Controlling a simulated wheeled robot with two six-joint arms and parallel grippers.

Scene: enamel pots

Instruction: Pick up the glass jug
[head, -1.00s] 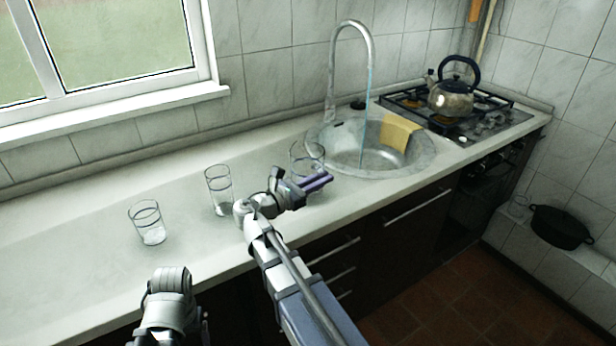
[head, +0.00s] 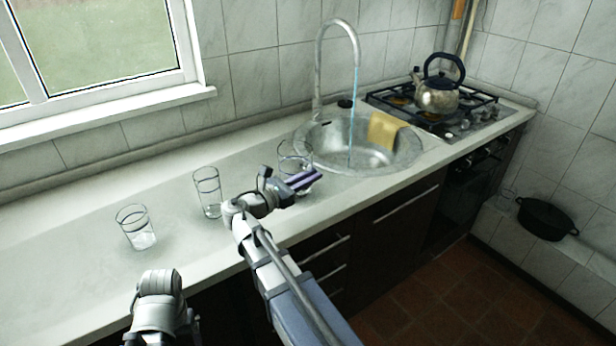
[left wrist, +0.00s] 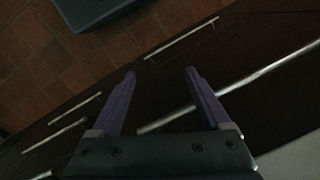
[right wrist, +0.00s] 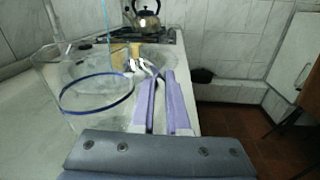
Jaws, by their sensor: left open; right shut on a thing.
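The glass jug (head: 293,158) is clear, with a dark band, and stands at the near left side of the sink in the head view. In the right wrist view the jug (right wrist: 95,112) fills the left side, with a blue band around it. My right gripper (head: 308,179) is in front of it, its purple fingers (right wrist: 161,75) closed together at the jug's right side, shut on it; the exact grip point is hard to make out. I cannot tell whether the base touches the counter. My left gripper (left wrist: 160,73) is open and empty, over the drawer fronts and floor.
Two clear glasses stand left on the counter (head: 75,245): a taller one (head: 207,190) near my right arm and another (head: 136,228) farther left. A kettle (head: 437,97) sits on the stove.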

